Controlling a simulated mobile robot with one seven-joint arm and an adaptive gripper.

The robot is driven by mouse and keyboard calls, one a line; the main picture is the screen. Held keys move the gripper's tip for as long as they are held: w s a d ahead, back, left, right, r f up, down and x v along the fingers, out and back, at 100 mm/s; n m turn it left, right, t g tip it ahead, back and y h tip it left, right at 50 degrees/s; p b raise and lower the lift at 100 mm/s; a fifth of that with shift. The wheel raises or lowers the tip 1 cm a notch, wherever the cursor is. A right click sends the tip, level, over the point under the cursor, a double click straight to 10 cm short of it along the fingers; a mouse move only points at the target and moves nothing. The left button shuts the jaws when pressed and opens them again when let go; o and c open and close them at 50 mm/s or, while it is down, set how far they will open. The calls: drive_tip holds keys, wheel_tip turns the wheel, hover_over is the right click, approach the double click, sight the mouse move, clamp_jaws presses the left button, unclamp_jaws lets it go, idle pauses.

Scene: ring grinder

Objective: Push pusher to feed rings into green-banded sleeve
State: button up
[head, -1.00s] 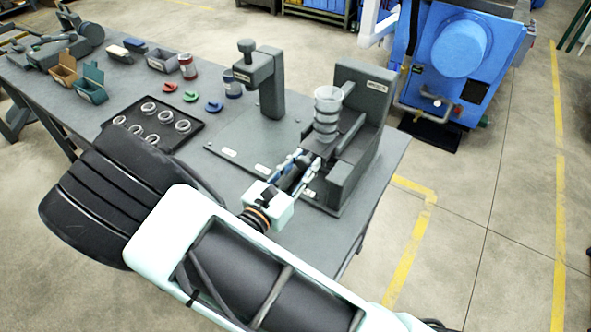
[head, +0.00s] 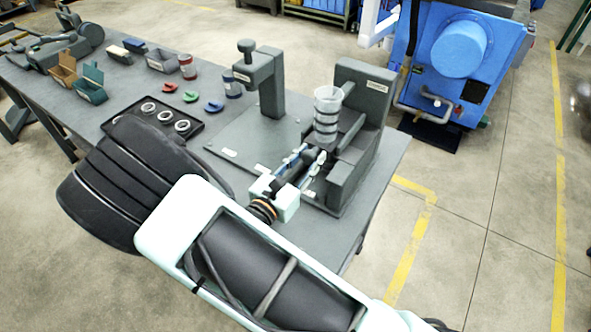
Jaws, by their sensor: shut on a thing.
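A ring grinder fixture stands at the right end of the table, with a grey upright block (head: 366,85). A clear cylindrical sleeve (head: 327,100) with dark bands stands upright against it; I cannot make out the bands as green. My gripper (head: 314,162) is low in front of the sleeve, at the fixture's near side. It is shut on a dark part, which seems to be the pusher (head: 311,157). The fingers and wrist hide most of that part, and I cannot tell whether it touches the sleeve.
A grey post with a knob (head: 258,68) stands left of the sleeve. A black tray (head: 188,133) of metal rings is partly hidden by my arm. Coloured parts, cups and small bins stand at the back left. The fixture's flat base plate (head: 240,135) is mostly clear.

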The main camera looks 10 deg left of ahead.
drive_tip(key=shift+r, duration=0.1)
drive_tip(key=shift+p+v, duration=0.3)
drive_tip(key=shift+v, duration=2.85)
drive_tip(key=o, duration=1)
drive_tip(key=shift+o, duration=0.2)
drive_tip(key=shift+s+a, duration=0.1)
drive_tip(key=v, duration=0.4)
drive_tip(key=shift+s+a, duration=0.15)
drive_tip(key=shift+s, duration=0.25)
